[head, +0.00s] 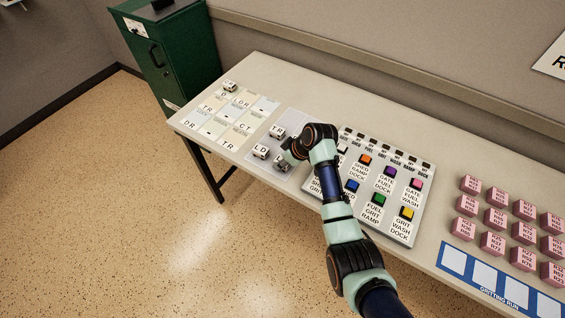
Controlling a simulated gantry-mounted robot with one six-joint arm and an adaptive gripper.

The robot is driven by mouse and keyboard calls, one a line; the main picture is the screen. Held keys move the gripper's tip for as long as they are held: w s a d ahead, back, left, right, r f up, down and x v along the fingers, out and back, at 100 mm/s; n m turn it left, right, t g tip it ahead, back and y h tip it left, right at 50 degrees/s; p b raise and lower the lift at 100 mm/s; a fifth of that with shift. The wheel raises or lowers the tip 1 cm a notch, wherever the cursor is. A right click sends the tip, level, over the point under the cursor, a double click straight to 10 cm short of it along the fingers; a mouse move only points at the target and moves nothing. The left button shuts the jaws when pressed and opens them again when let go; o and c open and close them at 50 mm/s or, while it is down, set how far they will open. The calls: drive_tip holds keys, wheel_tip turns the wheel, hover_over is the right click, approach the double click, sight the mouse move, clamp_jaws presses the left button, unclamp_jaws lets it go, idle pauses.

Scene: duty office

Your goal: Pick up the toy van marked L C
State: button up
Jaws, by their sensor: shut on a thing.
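My gripper (287,161) reaches down over the grey mat at the middle left of the table. It is shut on a small toy van (281,165), which is mostly hidden by the fingers and the wrist. I cannot read the mark on it. Left of it a white van (261,151) stands on the mat, with a mark that seems to end in D. Behind stands a van marked T R (277,132). Another van (230,86) stands at the far end of the table, its mark too small to read surely. No L C mark is legible.
A sheet of lettered cells (214,126) lies at the table's left end. Right of my gripper is a panel of coloured buttons (402,228). Several pink blocks (496,217) and a blue-edged strip (456,256) lie farther right. A green cabinet (178,62) stands behind the left end.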

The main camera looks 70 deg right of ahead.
wheel_tip(320, 180, up, 19)
drive_tip(key=p, duration=0.5)
drive_tip(key=shift+r, duration=0.15)
drive_tip(key=shift+r+p, duration=0.3)
drive_tip(key=shift+r, duration=0.05)
